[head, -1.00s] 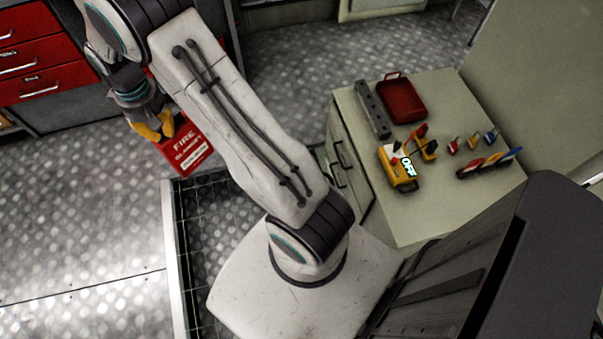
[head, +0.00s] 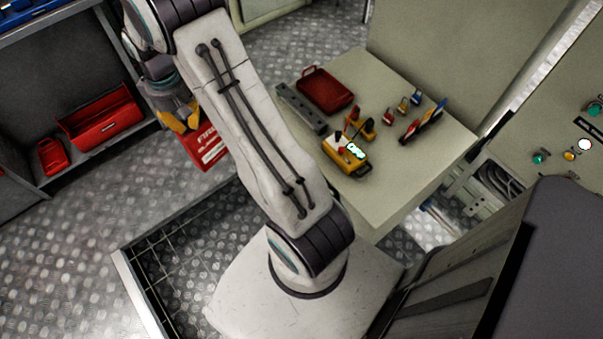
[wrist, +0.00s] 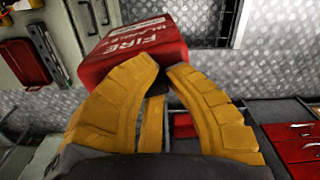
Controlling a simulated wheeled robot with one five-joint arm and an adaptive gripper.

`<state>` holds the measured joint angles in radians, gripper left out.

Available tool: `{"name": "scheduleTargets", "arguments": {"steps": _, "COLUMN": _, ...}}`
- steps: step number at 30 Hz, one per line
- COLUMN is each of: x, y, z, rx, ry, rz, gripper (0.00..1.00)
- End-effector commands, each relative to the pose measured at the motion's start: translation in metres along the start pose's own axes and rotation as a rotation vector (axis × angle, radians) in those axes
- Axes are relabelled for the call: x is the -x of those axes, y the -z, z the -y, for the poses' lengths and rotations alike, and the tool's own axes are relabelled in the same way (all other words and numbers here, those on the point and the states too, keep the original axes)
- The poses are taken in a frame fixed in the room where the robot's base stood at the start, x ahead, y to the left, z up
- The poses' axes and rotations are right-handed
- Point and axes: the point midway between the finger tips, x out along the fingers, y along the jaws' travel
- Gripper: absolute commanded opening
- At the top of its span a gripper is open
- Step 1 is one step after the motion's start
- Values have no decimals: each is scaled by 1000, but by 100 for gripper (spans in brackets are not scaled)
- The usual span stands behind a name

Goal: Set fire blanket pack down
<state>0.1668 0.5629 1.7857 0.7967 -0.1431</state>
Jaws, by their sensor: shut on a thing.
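The fire blanket pack (head: 206,146) is a red box with white lettering. My gripper (head: 186,121), with yellow fingers, is shut on it and holds it up over the metal floor, left of my arm. In the wrist view the pack (wrist: 130,48) sits at the tips of the yellow fingers (wrist: 163,68), tilted, with "FIRE BLANKET" showing. In the head view part of the pack is hidden behind my arm.
A pale cabinet top (head: 405,165) at right holds a red case (head: 325,90), a grey bar (head: 301,108), a yellow device (head: 346,157) and several small tools. A shelf at left holds a red toolbox (head: 108,118) and a small red case (head: 53,156). The floor (head: 70,255) between is clear.

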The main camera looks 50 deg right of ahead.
Motion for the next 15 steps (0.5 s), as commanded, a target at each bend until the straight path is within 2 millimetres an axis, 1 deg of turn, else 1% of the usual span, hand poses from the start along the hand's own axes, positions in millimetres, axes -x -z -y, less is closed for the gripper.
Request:
{"name": "scheduleTargets", "arguments": {"steps": 1, "x": -7, "y": -5, "z": -18, "rx": -14, "ry": 0, "rz": -3, "gripper": 0}}
{"name": "scheduleTargets", "arguments": {"steps": 5, "x": -17, "y": -21, "z": -59, "rx": -31, "ry": 0, "rz": -1, "gripper": 0}}
{"name": "scheduleTargets", "arguments": {"steps": 6, "x": -20, "y": -27, "z": -72, "rx": -36, "ry": 0, "rz": -1, "gripper": 0}}
{"name": "scheduleTargets", "arguments": {"steps": 8, "x": -24, "y": -38, "z": -91, "rx": -43, "ry": 0, "rz": -1, "gripper": 0}}
{"name": "scheduleTargets", "arguments": {"steps": 9, "x": -27, "y": -45, "z": -103, "rx": -48, "ry": 1, "rz": 0, "gripper": 0}}
{"name": "scheduleTargets", "arguments": {"steps": 11, "x": -31, "y": -57, "z": -121, "rx": -55, "ry": 2, "rz": 1, "gripper": 0}}
{"name": "scheduleTargets", "arguments": {"steps": 15, "x": -41, "y": -88, "z": -159, "rx": -72, "ry": 3, "rz": 3, "gripper": 0}}
